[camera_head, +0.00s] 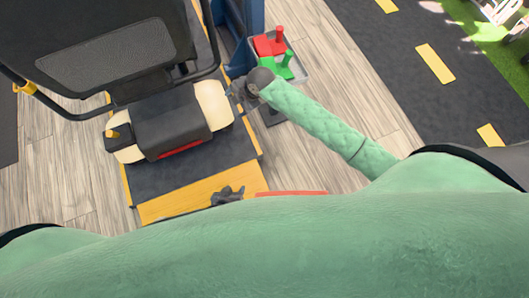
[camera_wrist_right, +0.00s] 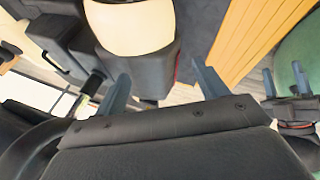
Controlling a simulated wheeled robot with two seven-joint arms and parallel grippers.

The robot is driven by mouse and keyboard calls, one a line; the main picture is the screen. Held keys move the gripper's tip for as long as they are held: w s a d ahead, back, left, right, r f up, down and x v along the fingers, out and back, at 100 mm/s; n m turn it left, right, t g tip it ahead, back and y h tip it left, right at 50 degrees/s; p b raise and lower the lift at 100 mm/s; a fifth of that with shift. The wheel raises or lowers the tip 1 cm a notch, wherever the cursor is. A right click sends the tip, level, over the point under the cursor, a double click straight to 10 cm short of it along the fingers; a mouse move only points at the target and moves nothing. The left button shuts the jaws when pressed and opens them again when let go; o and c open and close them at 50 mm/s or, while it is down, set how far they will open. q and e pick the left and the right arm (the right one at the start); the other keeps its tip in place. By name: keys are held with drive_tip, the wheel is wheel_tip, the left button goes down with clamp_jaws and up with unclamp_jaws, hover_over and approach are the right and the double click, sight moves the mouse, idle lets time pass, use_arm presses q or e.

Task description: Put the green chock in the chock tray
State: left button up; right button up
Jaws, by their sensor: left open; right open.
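The green chock (camera_head: 275,66) has an upright handle and sits in the grey chock tray (camera_head: 300,73), beside a red chock (camera_head: 267,45). My right gripper (camera_head: 236,90) is open, just left of and below the tray, close to the machine's cream wheel. In the right wrist view its two fingers (camera_wrist_right: 162,88) are apart, with no chock between them. My left gripper (camera_head: 229,194) is open and low, over the yellow edge of the platform, away from the tray. The green forearm hides part of the tray's surroundings.
A blue post (camera_head: 240,30) stands beside the tray. Wooden floor (camera_head: 345,75) is clear to the right, before a dark road strip.

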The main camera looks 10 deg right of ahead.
drive_tip(key=s+d+f+m+t, duration=0.1)
drive_tip(key=s+f+m, duration=0.5)
drive_tip(key=s, duration=0.3)
drive_tip(key=s+d+f+m+t+h, duration=0.1)
drive_tip(key=s+d+f+m+t, duration=0.1)
drive_tip(key=s+f+m, duration=0.4)
drive_tip(key=s+d+f+m+t, duration=0.1)
drive_tip(key=s+d+f+m, duration=0.1)
drive_tip(key=s+f+m, duration=0.4)
drive_tip(key=s+m, duration=0.3)
drive_tip(key=s, duration=0.3)
drive_tip(key=shift+f+h, duration=0.15)
drive_tip(key=shift+h, duration=0.15)
use_arm(q)
drive_tip(key=shift+s+f, duration=0.1)
use_arm(e)
drive_tip(key=shift+w, duration=0.1)
